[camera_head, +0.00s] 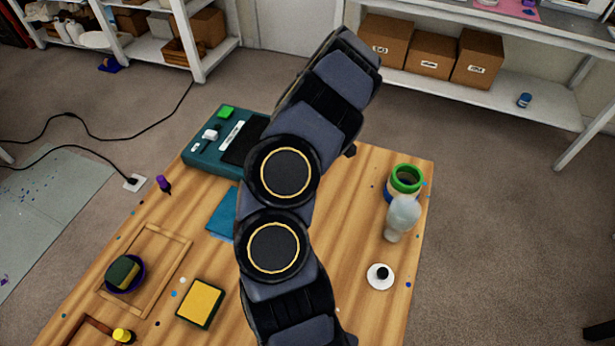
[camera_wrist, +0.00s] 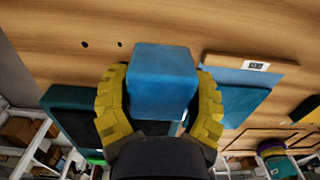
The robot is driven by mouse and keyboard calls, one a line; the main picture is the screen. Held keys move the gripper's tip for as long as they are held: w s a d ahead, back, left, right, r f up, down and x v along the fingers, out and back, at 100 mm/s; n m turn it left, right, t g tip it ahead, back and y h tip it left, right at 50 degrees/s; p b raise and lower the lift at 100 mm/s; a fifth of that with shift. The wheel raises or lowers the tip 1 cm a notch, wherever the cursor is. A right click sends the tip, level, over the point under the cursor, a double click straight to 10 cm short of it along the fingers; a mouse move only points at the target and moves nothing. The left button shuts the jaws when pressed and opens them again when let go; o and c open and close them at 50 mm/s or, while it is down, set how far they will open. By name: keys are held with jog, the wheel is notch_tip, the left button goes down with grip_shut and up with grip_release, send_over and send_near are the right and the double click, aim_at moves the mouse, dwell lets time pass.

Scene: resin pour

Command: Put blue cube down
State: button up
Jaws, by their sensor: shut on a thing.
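The blue cube (camera_wrist: 164,80) is in the wrist view, held between the two yellow fingers of my gripper (camera_wrist: 160,92). My gripper is shut on it, with one finger against each side. Wood tabletop (camera_wrist: 50,45) shows behind the cube. I cannot tell whether the cube touches the table or hangs above it. In the head view my arm covers the middle of the wooden table (camera_head: 355,250), and neither the gripper nor the cube can be seen.
A teal machine (camera_head: 195,155) stands at the table's back left, near a flat blue piece (camera_head: 222,213). A yellow-topped block (camera_head: 201,302) and a wooden frame (camera_head: 170,272) lie front left. A green-rimmed container (camera_head: 405,180), pale bottle (camera_head: 401,217) and white disc (camera_head: 380,277) stand right.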

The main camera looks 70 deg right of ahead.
jog(key=shift+w+d+f, duration=0.15)
jog(key=shift+d+f, duration=0.3)
jog(key=shift+f, duration=0.05)
jog(key=shift+w+d+f, duration=0.1)
jog(key=shift+f, duration=1.55)
jog(key=shift+f, duration=0.1)
jog(key=o, duration=1.2)
jog(key=shift+c, duration=0.2)
notch_tip(320, 180, up, 11)
jog(key=shift+r, duration=0.65)
